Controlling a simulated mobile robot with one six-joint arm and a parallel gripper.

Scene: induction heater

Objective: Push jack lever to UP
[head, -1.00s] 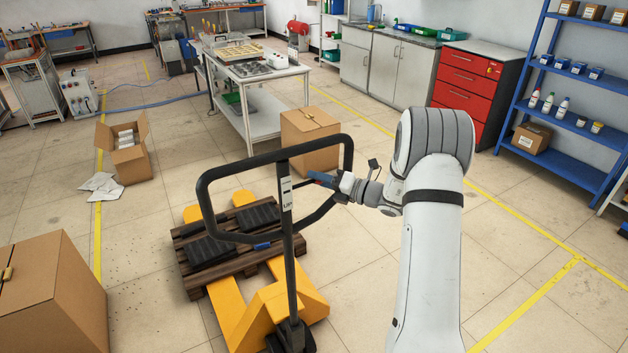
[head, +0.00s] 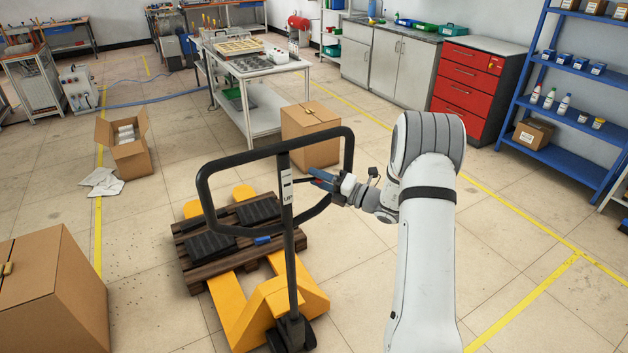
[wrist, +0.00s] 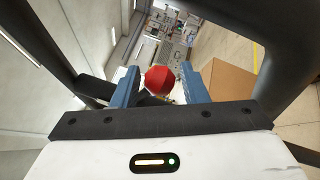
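The pallet jack (head: 262,312) is yellow, with a black upright post (head: 290,255) and a black loop handle (head: 205,195). A red knob (wrist: 160,80), apparently the jack lever's end, shows in the wrist view. My gripper (wrist: 160,88) has its two blue fingers on either side of the knob, with a visible gap at each side. In the head view my gripper (head: 316,179) is inside the handle loop, just right of the post. A thin dark bar runs between post and fingers there.
The handle loop surrounds the gripper closely. A wooden pallet (head: 195,278) with dark trays lies on the forks. A cardboard box (head: 312,150) stands behind the handle, another (head: 50,305) at front left. The floor to the right of my arm is clear.

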